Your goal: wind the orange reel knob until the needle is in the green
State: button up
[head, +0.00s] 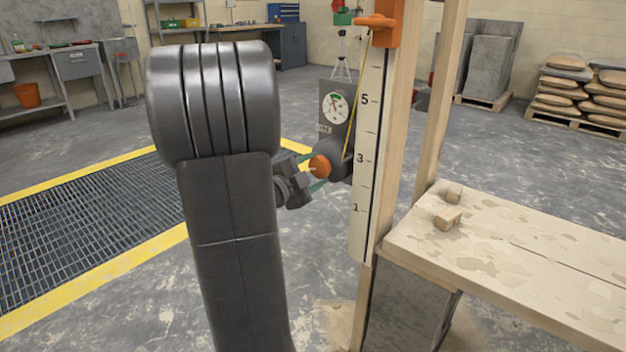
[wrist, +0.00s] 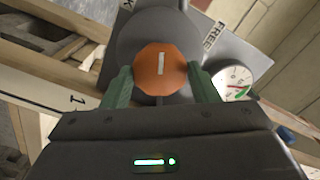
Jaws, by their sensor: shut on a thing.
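The orange reel knob (head: 320,166) sits on the front of a dark round reel (head: 340,160) beside the numbered post. In the wrist view the knob (wrist: 161,86) is faceted, with a white mark standing nearly upright. My gripper (head: 315,172) is shut on the knob, with one green finger on each side of it. A round white gauge (head: 335,107) is on the grey plate above the reel. It also shows in the wrist view (wrist: 233,84), with a green arc and a thin needle. I cannot tell for certain whether the needle lies in the green.
A yellow line (head: 360,80) runs from the reel up to an orange bracket (head: 377,27) on the numbered post (head: 369,150). A "FREE" label (wrist: 212,38) shows beside the reel. A wooden bench (head: 520,255) stands close at right. A floor grate (head: 80,220) lies at left.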

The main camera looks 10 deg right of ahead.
jog(key=shift+f+m+b, duration=0.1)
jog(key=shift+m+b, duration=0.65)
jog(key=shift+m, duration=0.35)
jog(key=o, duration=1)
jog(key=shift+s+a, duration=0.1)
jog(key=p+v, duration=0.3)
jog(key=v, duration=1)
jog(key=shift+s+a, duration=0.2)
